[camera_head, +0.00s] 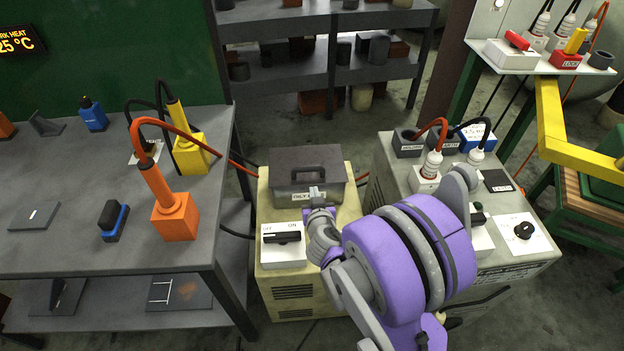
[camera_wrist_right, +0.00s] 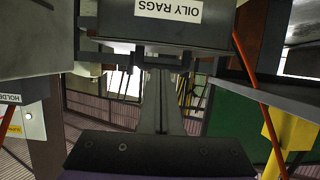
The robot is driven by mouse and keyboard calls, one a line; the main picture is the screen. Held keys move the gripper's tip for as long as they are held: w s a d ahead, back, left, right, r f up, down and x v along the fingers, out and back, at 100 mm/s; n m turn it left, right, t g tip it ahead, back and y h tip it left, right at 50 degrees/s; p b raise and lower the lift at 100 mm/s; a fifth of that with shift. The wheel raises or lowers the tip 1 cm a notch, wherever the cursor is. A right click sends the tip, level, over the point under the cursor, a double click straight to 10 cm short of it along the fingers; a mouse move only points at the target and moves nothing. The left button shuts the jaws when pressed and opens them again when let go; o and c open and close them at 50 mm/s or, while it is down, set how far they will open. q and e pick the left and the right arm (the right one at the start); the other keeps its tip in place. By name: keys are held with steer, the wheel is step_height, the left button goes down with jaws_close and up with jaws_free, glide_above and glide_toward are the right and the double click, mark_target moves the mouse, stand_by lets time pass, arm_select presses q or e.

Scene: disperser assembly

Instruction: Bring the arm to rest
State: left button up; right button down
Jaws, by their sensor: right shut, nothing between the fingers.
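My purple-and-grey right arm reaches in from the lower right of the head view. Its right gripper (camera_head: 316,191) is shut and empty, at the front of the dark grey oily rags box (camera_head: 305,165). In the head view it overlaps the box's front by the label; I cannot tell whether they touch. In the right wrist view the box (camera_wrist_right: 150,30) fills the top, with its label upside down. My left gripper is not in view.
The box sits on a beige cabinet (camera_head: 282,285) with an OFF/ON switch (camera_head: 282,239). A grey bench (camera_head: 60,190) with orange and yellow connectors stands left. A second cabinet (camera_head: 395,165) with sockets stands right, partly behind my arm. Shelves (camera_head: 290,65) stand behind.

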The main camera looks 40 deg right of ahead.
steer(key=shift+s+a+f, duration=0.25)
steer(key=shift+s, duration=0.1)
steer(key=s+a+r+n+g+y, duration=0.1)
steer(key=s+a+n+g+y, duration=0.25)
steer(key=s+a, duration=0.65)
steer(key=s+a+n+g+y, duration=0.35)
steer(key=s+a+y, duration=0.2)
steer(key=a, duration=0.85)
arm_select(q)
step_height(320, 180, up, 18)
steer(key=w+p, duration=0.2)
steer(key=p, duration=1.4)
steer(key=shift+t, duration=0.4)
arm_select(e)
step_height(320, 180, up, 18)
steer(key=w+t, duration=0.1)
steer(key=shift+w+a+r+n+t, duration=0.2)
steer(key=shift+a+r+n+t, duration=0.05)
steer(key=shift+n+t, duration=0.05)
